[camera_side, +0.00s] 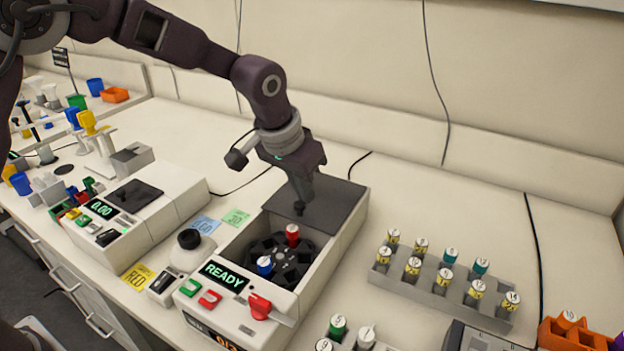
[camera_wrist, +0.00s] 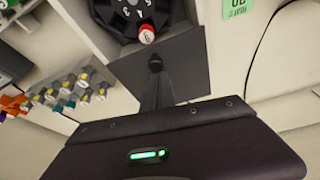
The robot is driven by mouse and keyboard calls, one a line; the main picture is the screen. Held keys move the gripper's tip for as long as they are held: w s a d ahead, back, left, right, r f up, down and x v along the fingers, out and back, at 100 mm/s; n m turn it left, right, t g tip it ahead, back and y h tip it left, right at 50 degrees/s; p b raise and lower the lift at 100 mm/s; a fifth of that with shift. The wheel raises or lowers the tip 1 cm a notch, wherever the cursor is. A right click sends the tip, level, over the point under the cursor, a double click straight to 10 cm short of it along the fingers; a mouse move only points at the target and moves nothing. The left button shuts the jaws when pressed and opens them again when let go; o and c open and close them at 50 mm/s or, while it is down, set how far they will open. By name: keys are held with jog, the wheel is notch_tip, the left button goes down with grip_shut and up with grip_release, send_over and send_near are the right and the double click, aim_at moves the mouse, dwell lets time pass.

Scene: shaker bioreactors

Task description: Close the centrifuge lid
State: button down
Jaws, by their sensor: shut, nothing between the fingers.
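The centrifuge (camera_side: 338,243) is a pale box with a green READY display (camera_side: 224,276). Its dark flat lid (camera_side: 338,197) lies back over the rear part, leaving the rotor chamber uncovered. The black rotor (camera_side: 291,268) holds a red-capped tube (camera_side: 292,232) and a blue-capped tube (camera_side: 265,264). A small black knob (camera_wrist: 155,63) stands on the lid near its front edge. My gripper (camera_side: 300,198) points down over the lid, shut and empty, with its tips right at the knob. The wrist view also shows the gripper (camera_wrist: 156,80) there; I cannot tell whether it touches the knob.
A grey rack (camera_side: 410,289) of capped tubes stands to the right. Another device (camera_side: 150,205) with a 0.00 display stands to the left. A round black-topped device (camera_side: 190,250) and paper notes lie between them. Bench behind the rack is clear.

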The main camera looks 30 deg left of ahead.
jog(key=s, duration=1.3)
jog(key=shift+s, duration=0.3)
jog(key=shift+s+f, duration=0.1)
jog(key=shift+s, duration=0.25)
jog(key=shift+s, duration=0.1)
jog(key=w, duration=0.4)
jog(key=d+v, duration=0.1)
jog(key=v, duration=1.1)
jog(key=s+a+n+t, duration=0.1)
jog(key=s+a, duration=1.3)
jog(key=s, duration=0.4)
jog(key=shift+f+n+t+y, duration=0.25)
jog(key=shift+n+t+y, duration=0.05)
jog(key=shift+n, duration=0.1)
jog(key=shift+s, duration=0.1)
